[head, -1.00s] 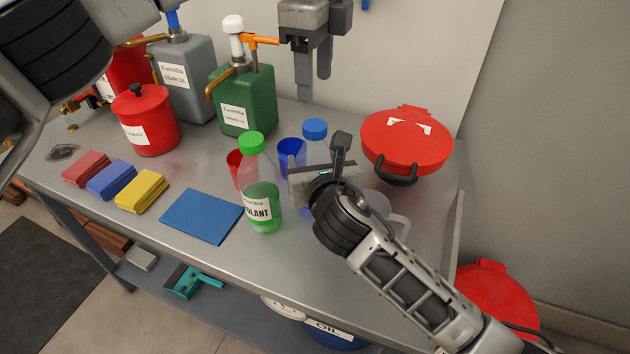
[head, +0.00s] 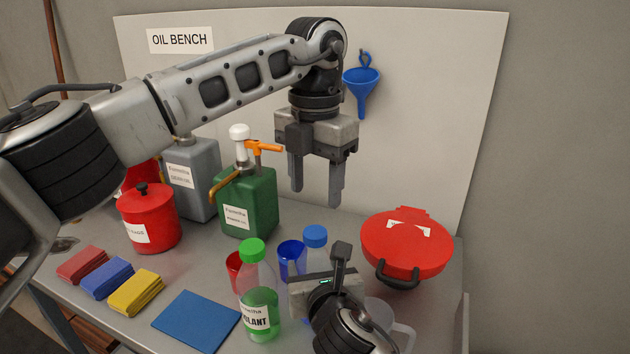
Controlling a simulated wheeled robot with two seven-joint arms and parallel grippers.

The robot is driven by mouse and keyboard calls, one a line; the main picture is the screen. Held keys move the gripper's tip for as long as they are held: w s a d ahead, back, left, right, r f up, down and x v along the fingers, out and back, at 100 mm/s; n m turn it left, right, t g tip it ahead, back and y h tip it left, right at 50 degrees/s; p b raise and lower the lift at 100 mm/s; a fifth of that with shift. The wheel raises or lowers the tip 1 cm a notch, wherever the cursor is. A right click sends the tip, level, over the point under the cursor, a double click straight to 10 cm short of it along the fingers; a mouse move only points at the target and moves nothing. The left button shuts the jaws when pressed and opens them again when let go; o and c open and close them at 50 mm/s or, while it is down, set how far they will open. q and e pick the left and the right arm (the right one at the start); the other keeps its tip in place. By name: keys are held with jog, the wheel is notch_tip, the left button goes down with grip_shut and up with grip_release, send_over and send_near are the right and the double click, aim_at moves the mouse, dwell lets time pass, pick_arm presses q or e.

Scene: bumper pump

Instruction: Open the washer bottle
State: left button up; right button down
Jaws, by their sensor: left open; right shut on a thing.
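The washer bottle (head: 315,237) shows its blue cap and a little of its clear upper body; the rest is hidden behind my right gripper. The cap is on it and it looks upright. My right gripper (head: 312,278) is shut on the bottle's body from the front right; its fingers are mostly hidden. My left gripper (head: 316,200) is open and empty, fingers pointing down. In the picture it hangs just above the blue cap, apart from it; its exact depth over the cap is hard to tell.
A green-capped coolant bottle (head: 260,296) stands close left, with red (head: 234,266) and blue (head: 291,254) cups behind. A green pump can (head: 248,205) stands behind left. A red lidded container (head: 407,245) is right. A clear jug (head: 402,333) is partly behind my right arm.

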aim_at(316, 232)
pick_arm(q)
jog(key=m, duration=0.8)
pick_arm(e)
jog(key=shift+f, duration=0.1)
pick_arm(q)
jog(key=m, duration=0.7)
jog(key=shift+m, duration=0.3)
jog(key=m, duration=1.7)
jog(key=shift+f, duration=4.05)
jog(key=c, duration=1)
jog(key=n, duration=1.3)
jog(key=shift+r+n, duration=0.1)
jog(key=shift+n, duration=0.2)
jog(key=n, duration=0.7)
jog(key=shift+n, duration=0.3)
jog(key=n, duration=0.7)
jog(key=shift+s+n, duration=0.1)
jog(key=shift+n, duration=0.2)
jog(key=n, duration=1.2)
jog(key=shift+n, duration=0.3)
jog(key=n, duration=1.2)
jog(key=shift+r, duration=0.1)
